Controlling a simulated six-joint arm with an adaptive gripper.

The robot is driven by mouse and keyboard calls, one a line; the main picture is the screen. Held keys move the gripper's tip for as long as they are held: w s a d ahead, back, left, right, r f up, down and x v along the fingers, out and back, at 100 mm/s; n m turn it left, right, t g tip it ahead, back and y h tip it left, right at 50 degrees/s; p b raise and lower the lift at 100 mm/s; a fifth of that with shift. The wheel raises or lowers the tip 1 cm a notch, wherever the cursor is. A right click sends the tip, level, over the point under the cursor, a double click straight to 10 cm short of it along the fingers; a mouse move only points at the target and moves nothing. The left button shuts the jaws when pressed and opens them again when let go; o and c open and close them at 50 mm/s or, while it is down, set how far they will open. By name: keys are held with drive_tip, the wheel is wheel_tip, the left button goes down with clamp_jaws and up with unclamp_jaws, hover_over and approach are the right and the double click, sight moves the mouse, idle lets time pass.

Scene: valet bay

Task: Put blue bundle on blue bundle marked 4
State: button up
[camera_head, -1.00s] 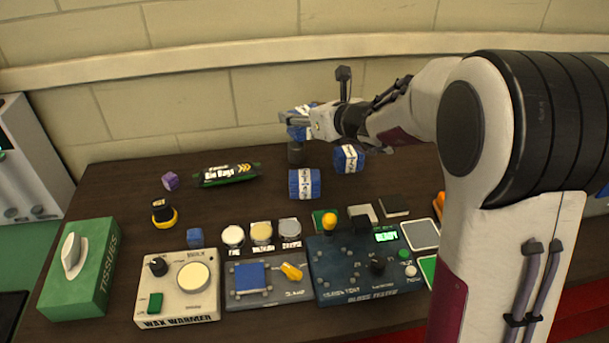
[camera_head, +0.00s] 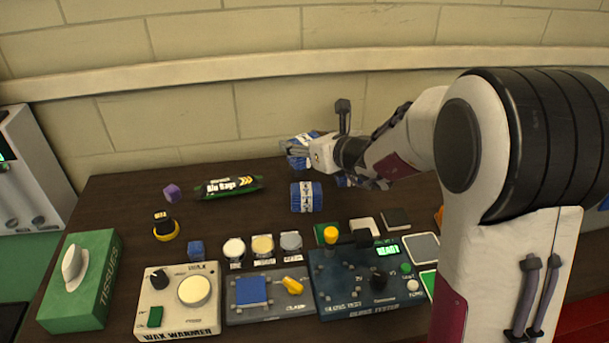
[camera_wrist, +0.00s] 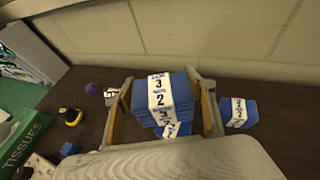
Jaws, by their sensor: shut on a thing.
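My gripper (camera_head: 296,150) is shut on a blue bundle (camera_head: 299,162) with a white printed band, held up at the back of the table. In the wrist view, the held blue bundle (camera_wrist: 160,95) sits between both fingers, its band showing 3 and 2. A second blue bundle (camera_head: 306,198) lies on the table in front of my gripper. A third blue bundle (camera_head: 343,181) is mostly hidden behind my arm. In the wrist view, one blue bundle (camera_wrist: 238,113) stands to the right and another (camera_wrist: 176,131) shows partly below the held one. I cannot make out a 4.
A wax warmer (camera_head: 180,300), clamp plate (camera_head: 268,295), gloss tester (camera_head: 365,275) and tissue box (camera_head: 85,280) fill the front. The wall (camera_head: 200,120) rises close behind.

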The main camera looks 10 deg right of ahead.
sight(304, 158)
drive_tip(key=shift+f, duration=2.4)
drive_tip(key=shift+f, duration=0.1)
drive_tip(key=shift+f, duration=1.8)
drive_tip(key=shift+f, duration=0.1)
drive_tip(key=o, duration=1.2)
drive_tip(key=shift+s+d, duration=0.1)
drive_tip(key=shift+s+d+r, duration=0.2)
drive_tip(key=shift+s+r, duration=0.2)
drive_tip(key=shift+s, duration=0.1)
drive_tip(key=shift+v, duration=5.3)
